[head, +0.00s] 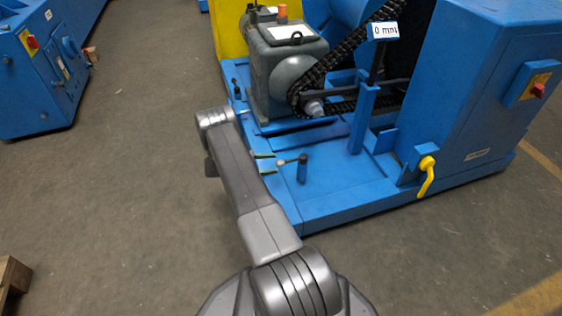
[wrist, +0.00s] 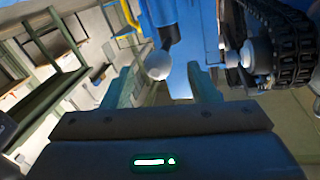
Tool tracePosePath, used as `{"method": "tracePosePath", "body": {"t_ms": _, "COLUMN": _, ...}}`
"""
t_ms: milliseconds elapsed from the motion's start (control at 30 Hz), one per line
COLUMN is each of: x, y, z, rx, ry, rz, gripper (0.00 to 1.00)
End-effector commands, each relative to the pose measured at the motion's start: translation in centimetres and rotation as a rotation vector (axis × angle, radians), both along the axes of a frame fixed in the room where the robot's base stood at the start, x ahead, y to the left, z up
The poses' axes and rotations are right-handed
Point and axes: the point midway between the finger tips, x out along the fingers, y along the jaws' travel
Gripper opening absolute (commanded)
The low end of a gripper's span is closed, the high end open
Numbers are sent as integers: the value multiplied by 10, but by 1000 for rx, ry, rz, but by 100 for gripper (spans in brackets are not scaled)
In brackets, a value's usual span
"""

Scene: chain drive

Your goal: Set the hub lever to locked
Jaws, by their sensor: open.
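A short lever with a pale ball knob (head: 282,162) sticks out to the left from a dark blue post (head: 303,168) on the front of the blue machine base. No label shows on it, so I cannot confirm it is the hub lever. My gripper (head: 266,164) is open just left of the knob, its greenish fingers pointing at it. In the wrist view the knob (wrist: 158,65) appears between the fingertips of my gripper (wrist: 160,78), with gaps on both sides. Whether it is within their reach in depth is hard to tell.
A black chain (head: 350,45) runs over a sprocket beside the grey gearbox (head: 285,65). A yellow handle (head: 427,174) hangs at the base's right. A display tag (head: 384,30) is above. A blue upright (head: 362,118) stands behind the lever. Floor in front is clear.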

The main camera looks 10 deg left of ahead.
Motion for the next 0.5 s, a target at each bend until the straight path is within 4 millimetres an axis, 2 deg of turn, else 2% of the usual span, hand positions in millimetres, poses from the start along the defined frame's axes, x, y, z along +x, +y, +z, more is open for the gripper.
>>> {"method": "tracePosePath", "body": {"t_ms": 33, "x": -2, "y": 13, "z": 2, "rx": 1, "ry": -1, "rz": 4, "gripper": 53}}
{"method": "tracePosePath", "body": {"t_ms": 200, "x": -9, "y": 47, "z": 1, "rx": 1, "ry": -1, "rz": 2, "gripper": 53}}
{"method": "tracePosePath", "body": {"t_ms": 333, "x": -13, "y": 65, "z": 0, "rx": 0, "ry": -1, "rz": 1, "gripper": 53}}
{"method": "tracePosePath", "body": {"t_ms": 500, "x": -15, "y": 76, "z": 0, "rx": 0, "ry": 0, "rz": 1, "gripper": 53}}
